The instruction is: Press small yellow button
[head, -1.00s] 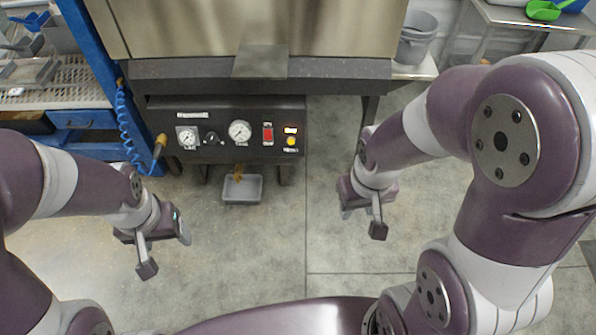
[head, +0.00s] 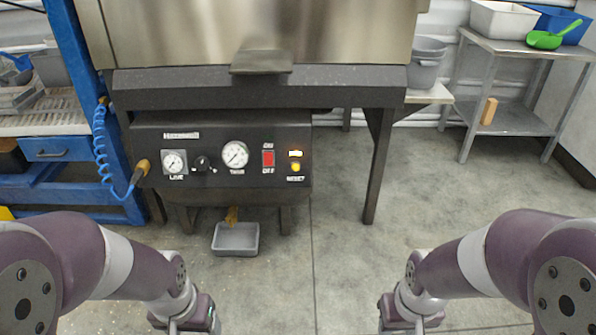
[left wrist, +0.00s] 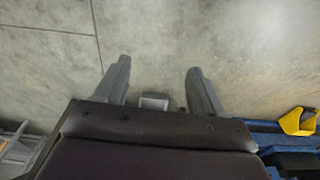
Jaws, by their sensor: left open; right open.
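The small yellow button (head: 295,168) is on the right part of the black control panel (head: 222,185), just above the word RESET and below a lit amber indicator (head: 295,153). Nothing covers it. My left gripper (head: 188,320) is low in the head view, below and left of the button and well apart from it. In the left wrist view its two fingers (left wrist: 158,68) are spread with only floor between their tips. My right gripper (head: 407,322) is at the bottom edge, right of and below the panel; it is open, its fingertips are mostly cut off, and I see nothing held.
The panel also has a red ON/OFF switch (head: 268,159), gauges (head: 235,155) and a black knob (head: 202,163). A grey tray (head: 236,239) lies on the floor below. A blue rack (head: 85,110) with a coiled hose stands left. A hopper leg (head: 377,165) stands right.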

